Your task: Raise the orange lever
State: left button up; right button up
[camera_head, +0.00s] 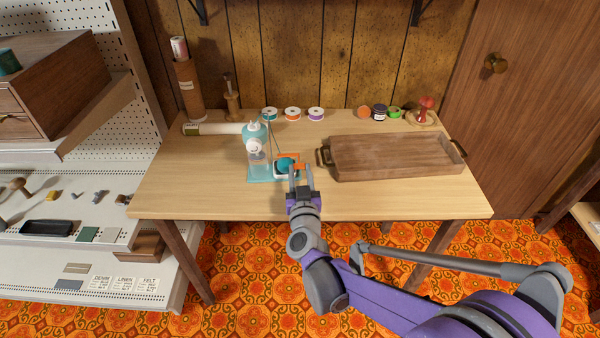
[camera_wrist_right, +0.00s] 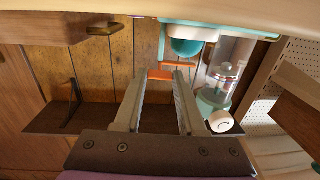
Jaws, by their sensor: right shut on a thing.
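The small teal and white machine (camera_head: 255,140) stands on the wooden table, with a clear cylinder and a round teal part (camera_head: 286,164) on its base. The orange lever (camera_head: 299,166) is at the right side of that part. In the right wrist view, which is turned upside down, the orange lever (camera_wrist_right: 160,75) shows at my fingertips and the machine (camera_wrist_right: 222,75) is beside them. My right gripper (camera_head: 300,172) is shut on the orange lever, with its fingers partly hiding it. My left gripper is in neither view.
A wooden tray (camera_head: 336,173) with metal handles lies close to the right of my gripper. Several thread spools (camera_head: 292,114) and a red pincushion (camera_head: 425,104) stand along the back. The table's front left (camera_head: 190,195) is clear.

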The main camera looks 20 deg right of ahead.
grip_shut()
jog(key=m, duration=0.3)
jog(key=shift+m, duration=0.3)
jog(key=m+p, duration=0.1)
jog(key=m, duration=0.9)
jog(key=shift+p, duration=0.4)
jog(key=shift+m, duration=1.9)
